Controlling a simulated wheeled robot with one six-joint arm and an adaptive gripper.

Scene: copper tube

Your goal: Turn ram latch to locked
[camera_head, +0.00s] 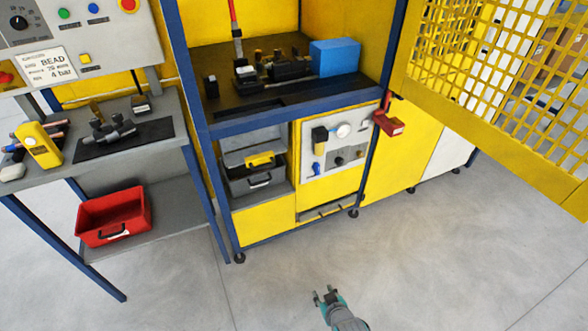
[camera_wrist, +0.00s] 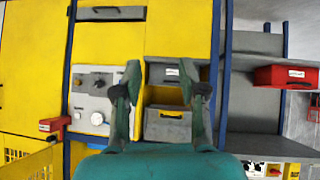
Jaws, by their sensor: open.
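I cannot tell for certain which part is the ram latch. The machine bench (camera_head: 215,105) sits inside the yellow cabinet and carries dark fixtures (camera_head: 285,68) and a blue block (camera_head: 335,57). A red upright rod (camera_head: 233,18) stands above the fixtures at the back. A red block (camera_head: 388,122) is fixed at the cabinet's right post; it also shows in the wrist view (camera_wrist: 52,125). My gripper (camera_head: 326,295) is open and empty, low over the floor in front of the cabinet. In the wrist view its fingers (camera_wrist: 160,91) are spread apart, facing the lower cabinet front.
The yellow mesh door (camera_head: 500,85) stands open at the right. A gauge panel (camera_head: 335,145) and a grey toolbox (camera_head: 255,178) are under the bench. A side table (camera_head: 160,160) with a red bin (camera_head: 115,213) stands left. The floor in front (camera_head: 430,250) is clear.

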